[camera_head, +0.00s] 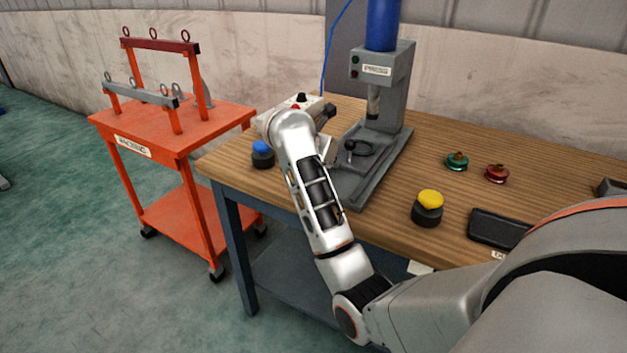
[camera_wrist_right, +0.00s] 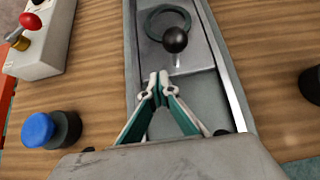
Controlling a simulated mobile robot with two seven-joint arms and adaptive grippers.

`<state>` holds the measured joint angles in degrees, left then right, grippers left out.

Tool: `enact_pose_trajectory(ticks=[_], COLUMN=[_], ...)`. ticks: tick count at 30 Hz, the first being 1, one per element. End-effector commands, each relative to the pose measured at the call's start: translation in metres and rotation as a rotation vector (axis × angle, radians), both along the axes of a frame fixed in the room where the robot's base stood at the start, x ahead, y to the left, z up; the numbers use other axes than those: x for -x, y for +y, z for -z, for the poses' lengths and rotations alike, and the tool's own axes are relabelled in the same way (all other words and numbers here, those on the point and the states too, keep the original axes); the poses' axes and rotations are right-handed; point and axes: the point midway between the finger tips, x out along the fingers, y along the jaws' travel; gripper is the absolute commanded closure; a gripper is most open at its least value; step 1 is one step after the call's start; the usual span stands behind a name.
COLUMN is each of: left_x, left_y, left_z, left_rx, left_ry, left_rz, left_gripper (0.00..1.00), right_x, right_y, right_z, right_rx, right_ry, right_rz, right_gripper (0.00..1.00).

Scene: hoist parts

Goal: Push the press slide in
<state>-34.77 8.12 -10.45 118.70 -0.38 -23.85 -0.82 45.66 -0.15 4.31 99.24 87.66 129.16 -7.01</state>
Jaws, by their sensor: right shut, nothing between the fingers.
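The press (camera_head: 398,70) stands on the wooden table, with a grey base running toward the front edge. Its press slide (camera_wrist_right: 185,58) is a flat plate in the base channel, carrying a dark ring and a black ball knob (camera_wrist_right: 175,39). The knob also shows in the head view (camera_head: 351,146). My right gripper (camera_wrist_right: 159,84) is shut and empty over the channel, its fingertips just on the near side of the slide's near edge. I cannot tell whether they touch it. In the head view my right wrist largely hides this gripper. My left gripper is not in view.
A control box (camera_wrist_right: 42,42) with a red-knobbed lever and a blue button (camera_wrist_right: 38,129) stand left of the base. A yellow button (camera_head: 430,199), green (camera_head: 457,161) and red (camera_head: 497,173) pulleys and a black tray (camera_head: 495,229) lie right. An orange cart (camera_head: 190,125) stands left.

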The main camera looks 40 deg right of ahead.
Motion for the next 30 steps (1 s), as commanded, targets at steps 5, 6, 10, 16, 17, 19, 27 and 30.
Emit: enact_pose_trajectory(ticks=[5,6,10,16,17,19,27,30], left_x=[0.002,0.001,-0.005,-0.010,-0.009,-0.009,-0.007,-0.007], left_y=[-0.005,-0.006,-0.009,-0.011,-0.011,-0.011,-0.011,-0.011], left_z=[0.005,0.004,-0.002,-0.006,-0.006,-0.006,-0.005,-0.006], left_rx=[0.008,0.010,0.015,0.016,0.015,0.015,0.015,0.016], left_ry=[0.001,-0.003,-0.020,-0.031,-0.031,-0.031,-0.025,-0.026], left_rz=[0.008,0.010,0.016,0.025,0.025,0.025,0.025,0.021], left_gripper=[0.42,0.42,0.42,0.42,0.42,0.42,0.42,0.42], right_x=[-0.015,-0.017,-0.023,-0.026,-0.026,-0.026,-0.026,-0.026], right_y=[-0.036,-0.042,-0.055,-0.062,-0.062,-0.062,-0.061,-0.058], right_z=[0.008,0.007,0.004,0.001,0.001,0.000,0.000,-0.001], right_rx=[-0.002,-0.002,-0.003,-0.001,-0.001,-0.001,-0.001,-0.001], right_ry=[0.009,0.008,0.006,0.002,0.002,0.000,0.000,0.000], right_rz=[0.000,0.001,0.000,-0.001,-0.001,-0.001,-0.001,-0.001], right_gripper=[1.00,1.00,1.00,1.00,1.00,1.00,1.00,1.00])
